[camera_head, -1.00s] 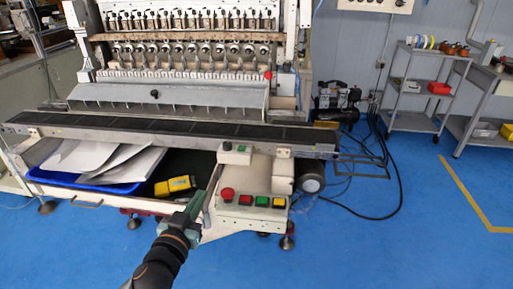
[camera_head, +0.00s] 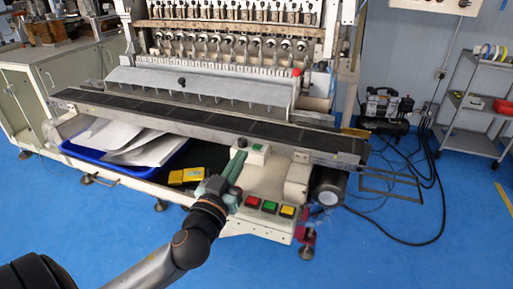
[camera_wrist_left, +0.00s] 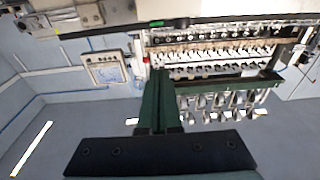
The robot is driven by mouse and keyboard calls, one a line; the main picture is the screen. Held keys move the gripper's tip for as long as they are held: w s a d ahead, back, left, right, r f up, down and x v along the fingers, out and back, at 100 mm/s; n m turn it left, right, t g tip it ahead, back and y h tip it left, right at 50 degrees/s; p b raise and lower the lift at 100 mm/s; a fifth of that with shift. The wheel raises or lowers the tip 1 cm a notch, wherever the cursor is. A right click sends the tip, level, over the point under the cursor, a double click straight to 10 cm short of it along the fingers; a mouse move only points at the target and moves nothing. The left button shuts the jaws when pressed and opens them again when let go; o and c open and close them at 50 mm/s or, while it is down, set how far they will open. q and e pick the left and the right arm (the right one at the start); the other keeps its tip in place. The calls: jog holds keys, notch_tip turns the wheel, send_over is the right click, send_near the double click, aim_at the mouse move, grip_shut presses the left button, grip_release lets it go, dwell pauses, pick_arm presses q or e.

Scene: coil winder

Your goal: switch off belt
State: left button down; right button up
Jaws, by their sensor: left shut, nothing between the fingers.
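The black conveyor belt (camera_head: 215,124) runs across the front of the coil winder (camera_head: 235,40). Below it, a white control panel (camera_head: 262,222) carries a red button (camera_head: 253,201), a green button (camera_head: 269,206) and a yellow button (camera_head: 287,211). A small switch box (camera_head: 257,156) with a black knob (camera_head: 242,142) and a green button stands above. My left gripper (camera_head: 238,160) is shut and empty, its green fingertips close to this box; contact cannot be told. My right gripper is not in view.
A blue tray (camera_head: 85,156) with white sheets and a yellow device (camera_head: 188,176) lie under the belt. A motor (camera_head: 329,187) sits right of the panel. Cables (camera_head: 425,225) and a compressor (camera_head: 385,107) are on the right. The blue floor in front is clear.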

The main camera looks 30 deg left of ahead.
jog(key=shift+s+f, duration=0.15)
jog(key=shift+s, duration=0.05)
pick_arm(q)
jog(key=r+p, duration=0.1)
jog(key=p, duration=0.1)
send_over(253, 148)
jog(key=shift+s+d+r, duration=0.2)
jog(key=shift+s+d, duration=0.2)
jog(key=shift+d, duration=0.05)
notch_tip(253, 148, down, 3)
jog(key=shift+r+b, duration=0.2)
jog(key=shift+b, duration=0.25)
jog(key=shift+s+f, duration=0.15)
jog(key=shift+f, duration=0.6)
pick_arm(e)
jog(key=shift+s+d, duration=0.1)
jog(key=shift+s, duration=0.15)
